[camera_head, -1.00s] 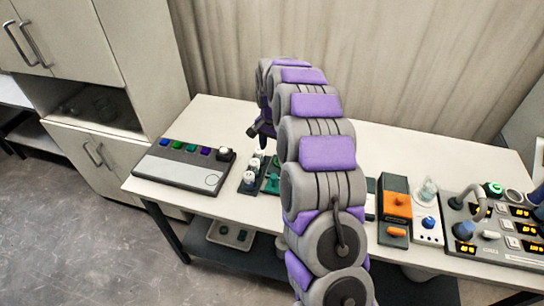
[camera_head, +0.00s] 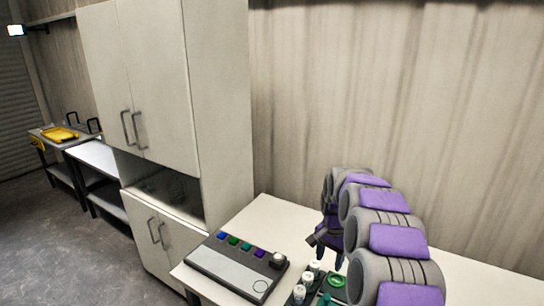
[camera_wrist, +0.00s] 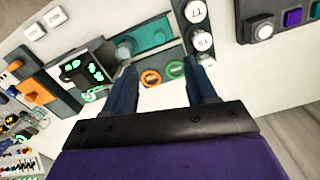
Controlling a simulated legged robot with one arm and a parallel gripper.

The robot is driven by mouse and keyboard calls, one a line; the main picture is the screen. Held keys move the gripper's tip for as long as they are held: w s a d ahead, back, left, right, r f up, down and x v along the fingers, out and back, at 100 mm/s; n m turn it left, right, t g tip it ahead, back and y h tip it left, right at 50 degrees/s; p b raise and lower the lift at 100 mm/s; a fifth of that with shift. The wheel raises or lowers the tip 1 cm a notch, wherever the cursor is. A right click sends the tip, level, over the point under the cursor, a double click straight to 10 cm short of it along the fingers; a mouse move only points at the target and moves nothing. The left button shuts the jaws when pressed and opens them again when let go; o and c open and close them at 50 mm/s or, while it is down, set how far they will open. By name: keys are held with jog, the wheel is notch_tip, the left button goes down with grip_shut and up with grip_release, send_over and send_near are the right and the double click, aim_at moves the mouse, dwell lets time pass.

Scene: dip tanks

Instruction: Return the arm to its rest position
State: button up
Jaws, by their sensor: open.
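My gripper (camera_head: 330,249) hangs above the bench near its left part, at the end of my grey and purple arm, which arches up from the lower right of the head view. In the wrist view my gripper (camera_wrist: 165,88) shows two dark fingers spread apart, with nothing between them. Much of the bench to the right is hidden by my arm or outside the head view.
A grey panel with coloured buttons (camera_head: 236,270) lies on the white bench (camera_head: 262,215). Small white-topped containers (camera_head: 304,285) stand beside it. A tall cabinet (camera_head: 165,100) stands at left, and a curtain-like wall (camera_head: 400,90) is behind. A yellow tray (camera_head: 60,134) is farther left.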

jog(key=s+a+r+n, duration=0.35)
jog(key=s+r, duration=0.25)
jog(key=s, duration=0.4)
jog(key=s+a+n, duration=0.1)
jog(key=s+n, duration=0.1)
jog(key=s, duration=1.5)
jog(key=s+a+n+g+b, duration=0.1)
jog(key=s+a+n, duration=0.1)
jog(key=s, duration=1.5)
jog(key=shift+s+a+n+g, duration=0.2)
jog(key=shift+n+g, duration=0.1)
jog(key=shift+n, duration=0.55)
